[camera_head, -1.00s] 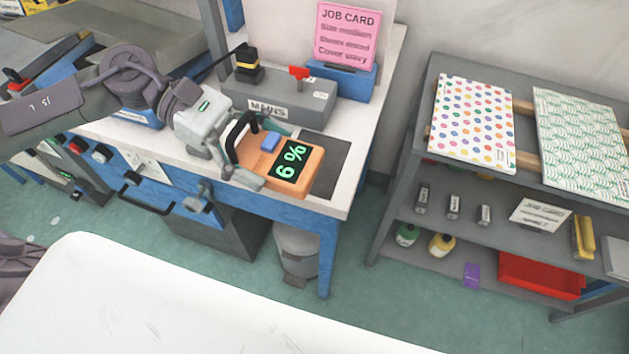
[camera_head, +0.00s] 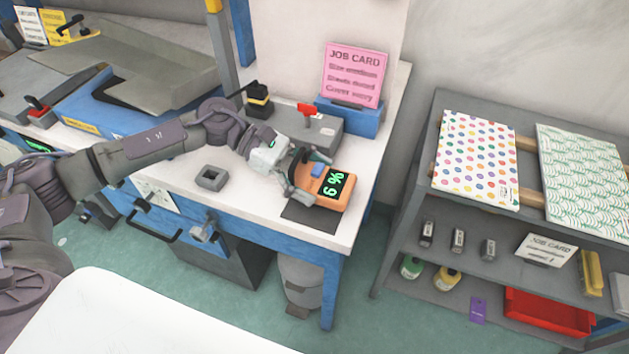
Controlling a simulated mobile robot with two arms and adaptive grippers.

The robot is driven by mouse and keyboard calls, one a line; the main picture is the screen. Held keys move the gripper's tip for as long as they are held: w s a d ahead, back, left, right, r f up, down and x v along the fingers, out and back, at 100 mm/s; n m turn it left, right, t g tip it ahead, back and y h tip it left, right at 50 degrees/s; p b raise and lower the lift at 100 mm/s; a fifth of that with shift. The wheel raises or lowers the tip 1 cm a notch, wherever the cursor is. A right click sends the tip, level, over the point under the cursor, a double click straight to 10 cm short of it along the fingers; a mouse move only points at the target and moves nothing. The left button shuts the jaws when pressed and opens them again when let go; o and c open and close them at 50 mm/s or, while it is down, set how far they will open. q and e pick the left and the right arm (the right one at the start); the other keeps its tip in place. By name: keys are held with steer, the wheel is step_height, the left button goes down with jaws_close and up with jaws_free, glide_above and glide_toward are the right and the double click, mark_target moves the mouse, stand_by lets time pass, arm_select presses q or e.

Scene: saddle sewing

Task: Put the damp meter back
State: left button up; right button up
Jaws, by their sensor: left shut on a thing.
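The damp meter (camera_head: 331,187) is orange with a black display reading 6 % in green, a blue button and a dark handle. My left gripper (camera_head: 301,176) is shut on its handle side, with the arm coming in from the left. The meter is over a dark grey mat (camera_head: 311,214) at the right end of the white bench top. I cannot tell whether it touches the mat. My right gripper is not in view.
A grey mains box (camera_head: 325,137) with a red switch stands behind the meter, beside the pink job card (camera_head: 355,73) in its blue holder. A small grey square holder (camera_head: 212,177) sits left on the bench (camera_head: 253,203). A grey shelf rack (camera_head: 398,205) stands right.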

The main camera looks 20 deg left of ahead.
arm_select(q)
steer(key=shift+f, duration=1)
steer(key=shift+f, duration=0.15)
steer(key=o, duration=1.2)
